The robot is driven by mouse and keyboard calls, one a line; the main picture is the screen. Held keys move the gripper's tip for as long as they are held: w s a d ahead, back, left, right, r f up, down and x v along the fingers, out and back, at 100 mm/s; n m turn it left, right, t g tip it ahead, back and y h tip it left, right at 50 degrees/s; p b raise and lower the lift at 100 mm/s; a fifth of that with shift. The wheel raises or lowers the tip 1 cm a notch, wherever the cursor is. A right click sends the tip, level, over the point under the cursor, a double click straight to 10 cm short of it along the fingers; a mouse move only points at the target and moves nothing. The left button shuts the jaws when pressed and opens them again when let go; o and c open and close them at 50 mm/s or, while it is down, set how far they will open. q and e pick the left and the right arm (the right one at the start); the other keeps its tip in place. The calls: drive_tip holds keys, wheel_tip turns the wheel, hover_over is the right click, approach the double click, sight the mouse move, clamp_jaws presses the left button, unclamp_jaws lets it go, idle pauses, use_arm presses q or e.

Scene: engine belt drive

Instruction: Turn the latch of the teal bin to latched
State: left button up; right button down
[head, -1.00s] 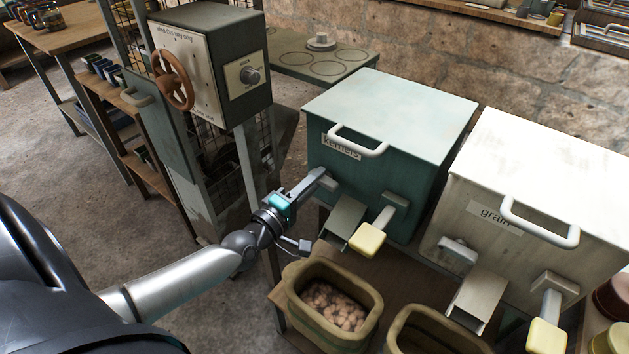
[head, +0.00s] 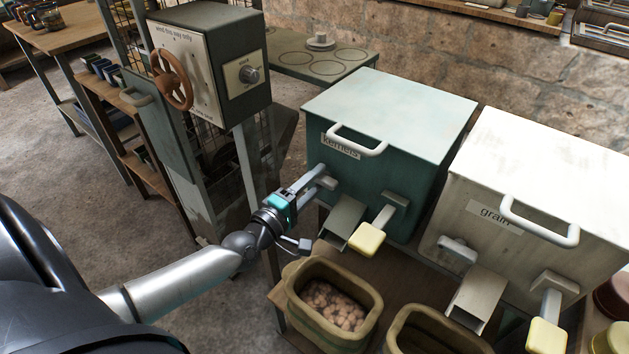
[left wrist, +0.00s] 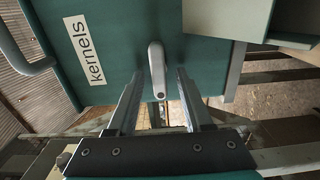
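The teal bin (head: 365,190) labelled "kernels" stands on a low wooden stand in the head view. Its latch (head: 328,183) is a small grey lever on the front face, left of the chute; it also shows in the left wrist view (left wrist: 157,68). My left gripper (head: 317,180) is at the latch, its fingers spread. In the left wrist view my left gripper (left wrist: 158,88) has one finger on each side of the latch lever, with visible gaps. My right gripper is out of view.
A grey chute (head: 345,222) and a yellow-ended lever (head: 368,239) stick out right of the latch. A basket of kernels (head: 334,303) stands below. The cream grain bin (head: 540,190) is to the right, and a cabinet with a handwheel (head: 173,80) to the left.

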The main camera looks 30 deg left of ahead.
use_arm(q)
drive_tip(key=s+a+p, duration=0.1)
drive_tip(key=s+p, duration=0.3)
drive_tip(key=s, duration=1.1)
drive_tip(key=shift+a, duration=0.15)
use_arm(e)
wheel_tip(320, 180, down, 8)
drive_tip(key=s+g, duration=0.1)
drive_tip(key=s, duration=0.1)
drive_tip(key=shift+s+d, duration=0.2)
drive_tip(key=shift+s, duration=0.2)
use_arm(q)
drive_tip(key=shift+s, duration=0.1)
